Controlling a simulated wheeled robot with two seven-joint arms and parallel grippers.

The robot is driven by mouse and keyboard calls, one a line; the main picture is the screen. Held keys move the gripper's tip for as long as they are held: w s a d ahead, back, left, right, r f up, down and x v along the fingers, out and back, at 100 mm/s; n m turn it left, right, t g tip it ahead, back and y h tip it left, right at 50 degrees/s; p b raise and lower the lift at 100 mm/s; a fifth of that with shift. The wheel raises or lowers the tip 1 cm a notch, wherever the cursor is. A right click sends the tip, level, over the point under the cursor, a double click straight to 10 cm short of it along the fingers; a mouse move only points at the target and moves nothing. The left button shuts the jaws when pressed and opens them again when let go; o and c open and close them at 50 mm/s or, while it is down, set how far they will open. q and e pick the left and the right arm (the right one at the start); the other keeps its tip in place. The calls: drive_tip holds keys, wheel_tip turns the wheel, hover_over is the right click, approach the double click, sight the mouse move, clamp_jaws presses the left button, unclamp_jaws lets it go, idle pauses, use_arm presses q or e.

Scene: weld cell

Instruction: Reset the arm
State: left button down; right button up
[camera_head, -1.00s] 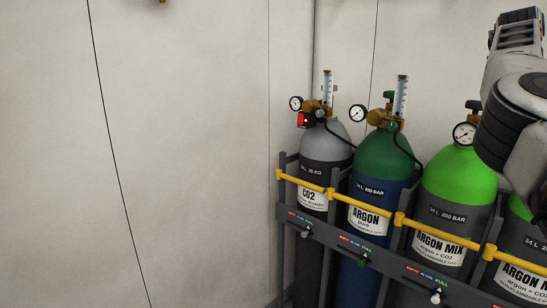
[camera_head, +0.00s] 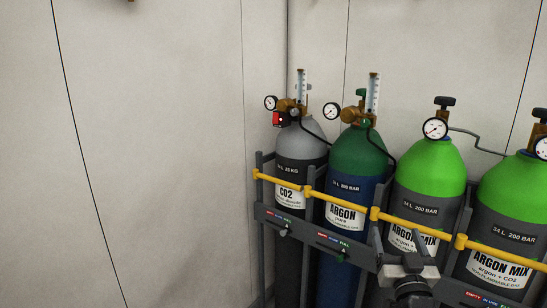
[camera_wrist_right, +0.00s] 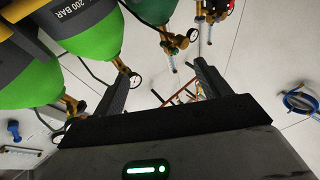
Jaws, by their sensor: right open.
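My right gripper (camera_head: 405,262) shows at the bottom right of the head view, in front of the lower part of an argon mix cylinder. In the right wrist view its two dark fingers (camera_wrist_right: 163,72) stand wide apart with nothing between them. My left gripper is in neither view now.
A rack with a yellow rail (camera_head: 335,199) holds a grey CO2 cylinder (camera_head: 300,145), a green argon cylinder (camera_head: 357,153) and two bright green argon mix cylinders (camera_head: 428,166). Gauges and valves stick up on top. Bare wall (camera_head: 150,150) fills the left. A blue coil (camera_wrist_right: 300,103) shows in the wrist view.

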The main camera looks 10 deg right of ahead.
drive_tip(key=s+a+f+n+g+y, duration=0.2)
drive_tip(key=s+a+f+y, duration=0.15)
drive_tip(key=a+f, duration=0.3)
drive_tip(key=s+a+f+n+g+y, duration=0.2)
drive_tip(key=s+a+f+g+y, duration=0.1)
drive_tip(key=s+a+f, duration=0.4)
drive_tip(key=s+a+f+n+g+y, duration=0.1)
drive_tip(key=s+a+f+g, duration=0.2)
drive_tip(key=s, duration=0.4)
drive_tip(key=s+a+f+n+g+y, duration=0.1)
drive_tip(key=s+a+f+g, duration=0.1)
drive_tip(key=s+a+f, duration=0.4)
wheel_tip(320, 180, down, 2)
drive_tip(key=shift+s+a+f+g, duration=0.1)
drive_tip(key=shift+s+a+g, duration=0.25)
drive_tip(key=shift+s, duration=0.5)
